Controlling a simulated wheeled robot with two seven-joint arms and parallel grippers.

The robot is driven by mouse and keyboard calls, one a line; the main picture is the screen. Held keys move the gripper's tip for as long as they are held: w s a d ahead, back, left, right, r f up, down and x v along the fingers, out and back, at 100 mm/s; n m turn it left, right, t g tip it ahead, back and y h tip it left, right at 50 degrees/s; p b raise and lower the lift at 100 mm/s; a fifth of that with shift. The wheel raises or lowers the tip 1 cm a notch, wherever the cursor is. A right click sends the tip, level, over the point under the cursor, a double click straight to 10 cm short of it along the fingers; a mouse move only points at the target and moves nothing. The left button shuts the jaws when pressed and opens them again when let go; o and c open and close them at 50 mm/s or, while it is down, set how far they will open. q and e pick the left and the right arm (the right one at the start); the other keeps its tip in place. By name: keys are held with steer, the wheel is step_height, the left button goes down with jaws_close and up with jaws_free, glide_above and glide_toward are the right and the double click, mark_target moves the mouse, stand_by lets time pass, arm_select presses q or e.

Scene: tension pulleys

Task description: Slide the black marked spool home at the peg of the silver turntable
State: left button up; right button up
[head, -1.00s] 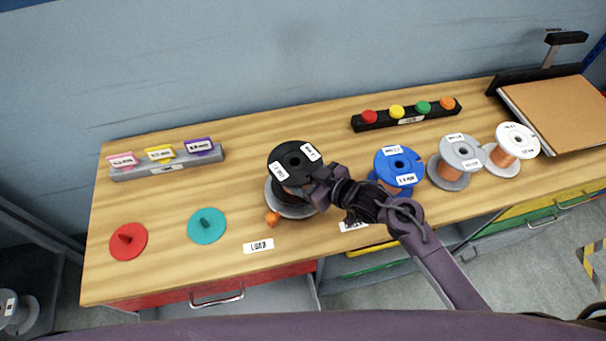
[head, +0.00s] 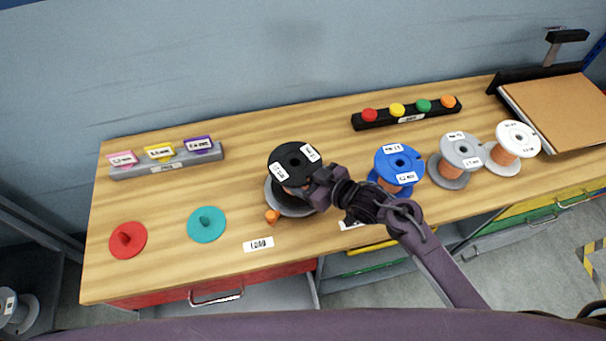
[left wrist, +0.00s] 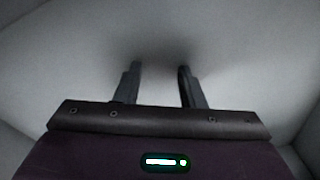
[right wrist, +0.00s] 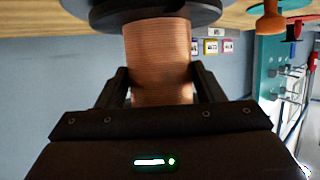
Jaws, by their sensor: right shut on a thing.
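The black marked spool (head: 293,160) has a black flange with white labels and a copper winding, which shows in the right wrist view (right wrist: 160,55). It is upright at the silver turntable (head: 275,196), covering the middle of the disc, so the peg is hidden. My right gripper (head: 312,190) comes in from the right and is shut on the spool's winding; its fingers flank the copper in the right wrist view (right wrist: 160,88). I cannot tell whether the spool touches the disc. My left gripper (left wrist: 158,72) is open and empty, seen only in the left wrist view.
A small orange knob (head: 272,216) is at the turntable's front. Teal (head: 207,225) and red (head: 128,241) pegged discs lie to the left. Blue (head: 398,165), grey (head: 460,151) and white (head: 517,139) spools stand right. A button bar (head: 407,115) is behind.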

arm_select(q)
steer(key=shift+w+a+f, duration=0.15)
steer(key=shift+w+f, duration=0.05)
steer(key=shift+w, duration=0.2)
arm_select(e)
steer(key=shift+d+f, duration=0.15)
steer(key=shift+f, duration=0.2)
arm_select(q)
steer(key=shift+w+f+b, duration=0.1)
steer(key=shift+w+b, duration=0.15)
steer(key=shift+b, duration=0.2)
arm_select(e)
steer(key=shift+s+f, duration=0.15)
steer(key=shift+f, duration=0.2)
steer(key=o, duration=1.5)
steer(key=shift+d, duration=0.15)
